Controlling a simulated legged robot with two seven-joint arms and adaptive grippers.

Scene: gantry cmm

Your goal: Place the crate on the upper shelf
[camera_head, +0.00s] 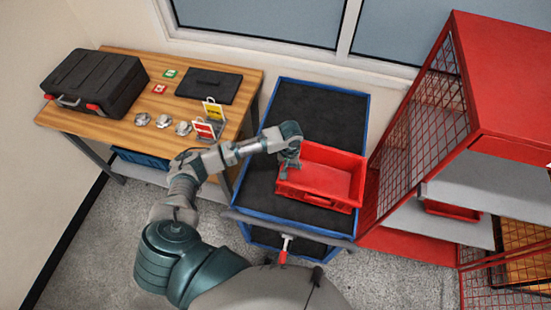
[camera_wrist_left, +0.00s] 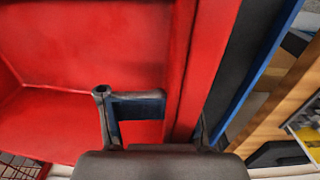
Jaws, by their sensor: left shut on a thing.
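The red crate (camera_head: 335,172) sits on the black top of the blue-edged cart (camera_head: 320,110), near its front right part. It is upright and looks empty. My left gripper (camera_head: 288,165) is at the crate's left wall, shut on it. In the left wrist view the gripper (camera_wrist_left: 160,125) has one finger inside the crate (camera_wrist_left: 90,50), and the wall runs between the fingers; the other finger is mostly hidden. The shelf unit (camera_head: 470,140) is red with mesh sides, at the right, with grey shelves (camera_head: 490,185). My right gripper is not in view.
Another red crate (camera_head: 452,210) sits in the shelf unit. A wooden table (camera_head: 130,115) at the left holds a black case (camera_head: 95,82), a dark flat case (camera_head: 212,85) and small items. The cart top behind the crate is clear.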

